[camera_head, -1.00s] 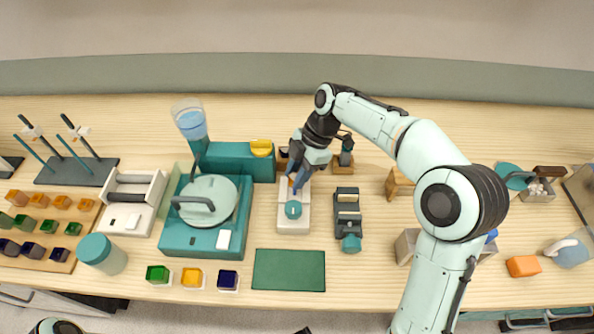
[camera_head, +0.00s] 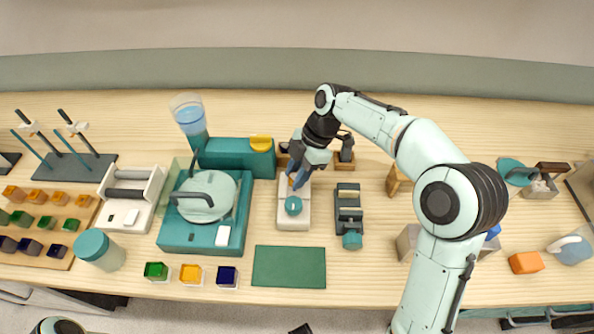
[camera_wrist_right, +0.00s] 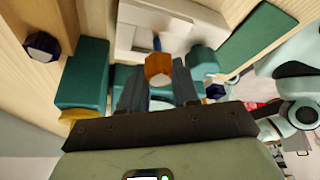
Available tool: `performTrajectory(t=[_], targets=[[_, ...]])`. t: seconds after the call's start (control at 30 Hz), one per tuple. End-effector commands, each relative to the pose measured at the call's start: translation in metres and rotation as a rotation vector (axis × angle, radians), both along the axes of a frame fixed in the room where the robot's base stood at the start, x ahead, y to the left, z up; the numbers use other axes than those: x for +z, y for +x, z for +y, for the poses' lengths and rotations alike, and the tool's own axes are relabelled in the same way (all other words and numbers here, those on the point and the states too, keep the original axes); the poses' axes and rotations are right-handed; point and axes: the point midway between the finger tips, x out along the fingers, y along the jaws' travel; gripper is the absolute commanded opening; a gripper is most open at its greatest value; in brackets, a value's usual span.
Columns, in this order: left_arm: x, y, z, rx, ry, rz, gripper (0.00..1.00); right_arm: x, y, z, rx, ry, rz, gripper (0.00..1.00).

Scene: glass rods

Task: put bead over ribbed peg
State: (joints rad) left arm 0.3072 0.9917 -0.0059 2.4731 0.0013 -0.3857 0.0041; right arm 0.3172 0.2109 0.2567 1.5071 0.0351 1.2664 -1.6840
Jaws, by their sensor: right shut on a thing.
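My right gripper (camera_head: 297,179) reaches down over the back of a white stand (camera_head: 294,220) with a teal knob (camera_head: 293,205). Its fingers are shut on an orange bead (camera_wrist_right: 158,68), seen between the fingertips in the right wrist view. A little of the orange also shows in the head view (camera_head: 291,181). A short blue peg (camera_wrist_right: 157,44) shows just beyond the bead, against the white stand. I cannot make out ribs on it, nor whether the bead touches it. My left gripper is not in view.
A teal machine (camera_head: 190,238) stands left of the white stand, and a dark device (camera_head: 348,215) stands right of it. A green mat (camera_head: 289,267) lies in front. Coloured cubes sit in a wooden rack (camera_head: 58,263) at far left.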

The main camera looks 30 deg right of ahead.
Motion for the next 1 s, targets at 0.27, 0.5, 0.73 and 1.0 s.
performTrajectory(t=[0.27, 0.5, 0.73, 1.0], targets=[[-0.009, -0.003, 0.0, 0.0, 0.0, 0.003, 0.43, -0.013, 0.0, 0.0, 0.0, 0.0, 0.0, 0.01], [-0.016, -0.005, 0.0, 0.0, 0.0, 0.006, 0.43, -0.022, 0.0, 0.0, 0.0, 0.0, 0.0, 0.01], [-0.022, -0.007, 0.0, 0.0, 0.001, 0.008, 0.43, -0.03, 0.0, 0.0, 0.0, 0.0, 0.0, 0.01], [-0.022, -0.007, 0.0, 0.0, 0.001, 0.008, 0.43, -0.031, 0.0, 0.0, 0.001, 0.0, -0.001, 0.01]])
